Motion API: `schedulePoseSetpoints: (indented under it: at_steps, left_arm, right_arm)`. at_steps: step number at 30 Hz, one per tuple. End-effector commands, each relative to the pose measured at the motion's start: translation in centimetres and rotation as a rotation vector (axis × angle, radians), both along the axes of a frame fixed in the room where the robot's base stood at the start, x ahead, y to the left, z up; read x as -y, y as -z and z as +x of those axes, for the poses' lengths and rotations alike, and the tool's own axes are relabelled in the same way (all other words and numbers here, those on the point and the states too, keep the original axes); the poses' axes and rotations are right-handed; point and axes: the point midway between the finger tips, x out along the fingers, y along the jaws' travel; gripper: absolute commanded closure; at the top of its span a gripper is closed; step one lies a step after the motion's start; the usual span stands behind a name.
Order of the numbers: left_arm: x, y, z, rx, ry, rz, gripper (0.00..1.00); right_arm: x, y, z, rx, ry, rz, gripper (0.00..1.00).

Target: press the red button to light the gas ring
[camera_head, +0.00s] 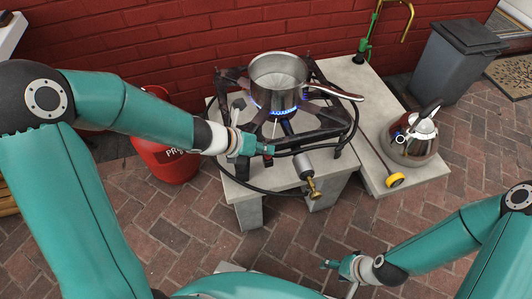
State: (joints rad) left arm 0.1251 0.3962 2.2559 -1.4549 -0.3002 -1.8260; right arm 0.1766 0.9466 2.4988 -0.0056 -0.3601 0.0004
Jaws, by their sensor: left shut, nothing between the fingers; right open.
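The gas ring (318,112) is a dark metal burner frame on a pale stone slab. Blue flame (285,112) shows under a steel saucepan (279,75) standing on it. My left gripper (262,147) is shut and empty at the front of the burner. A small patch of red, likely the red button (269,152), shows right by its fingertips and is mostly hidden; I cannot tell whether they touch. My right gripper (328,264) is open and empty, low over the brick paving, well away from the burner.
A black hose (354,115) loops around the burner to a valve with a brass end (312,184). A red gas cylinder (168,160) stands left of the slab (247,190). A steel kettle (422,130) and a yellow-rimmed round thing (395,181) are at right.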

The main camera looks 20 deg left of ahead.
Motion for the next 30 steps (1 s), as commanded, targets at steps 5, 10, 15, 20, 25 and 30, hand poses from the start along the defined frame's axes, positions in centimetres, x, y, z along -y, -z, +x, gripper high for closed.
schedulePoseSetpoints:
  at_steps: [5, 10, 15, 20, 25, 30]
  left_arm:
    - [0.0, -1.8, 0.0, 0.001, 0.000, 0.000, 1.00]
    - [0.0, -3.6, 0.0, 0.002, 0.001, 0.000, 1.00]
    - [0.0, -5.3, 0.0, 0.002, 0.001, 0.000, 1.00]
    - [0.0, -6.0, 0.0, 0.002, 0.001, 0.000, 1.00]
    - [0.0, -5.9, 0.0, 0.002, 0.001, 0.000, 1.00]
    - [0.0, -5.9, 0.0, 0.002, 0.001, 0.000, 1.00]
  right_arm:
    - [0.0, -1.7, 0.0, 0.000, 0.000, 0.000, 0.41]
    - [0.0, -3.3, 0.0, 0.000, 0.000, 0.000, 0.41]
    - [0.0, -4.9, 0.0, 0.000, 0.000, 0.000, 0.41]
    - [0.0, -5.5, 0.0, 0.000, 0.000, 0.000, 0.41]
    - [0.0, -5.4, 0.0, 0.000, 0.000, 0.000, 0.41]
    - [0.0, -5.4, 0.0, 0.000, 0.000, 0.000, 0.41]
